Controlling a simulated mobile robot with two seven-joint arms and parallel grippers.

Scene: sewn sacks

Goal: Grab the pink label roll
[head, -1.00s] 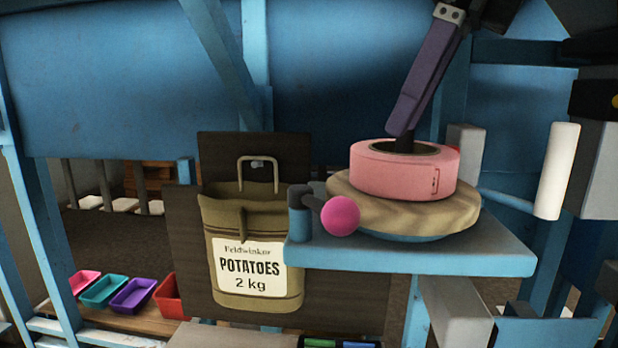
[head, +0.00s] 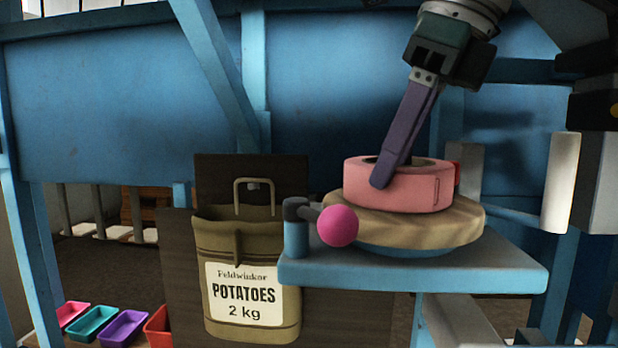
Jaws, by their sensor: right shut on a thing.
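The pink label roll (head: 425,190) lies flat on a round, tan, cloth-like pad (head: 455,222) on the blue shelf at the right. My right gripper (head: 391,174) comes down from above, tilted. One purple finger overlaps the near side of the roll's wall, and the other finger is mostly hidden behind it, by the dark core opening. The gripper is shut on the roll's wall. The roll still appears to rest on the pad. My left gripper is not in view.
A magenta ball knob (head: 338,226) sticks out at the left end of the blue shelf (head: 430,273). An olive potato sack (head: 250,325) hangs left of the shelf. Small coloured trays (head: 123,327) stand lower left. A white cylinder (head: 560,183) stands right of the roll.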

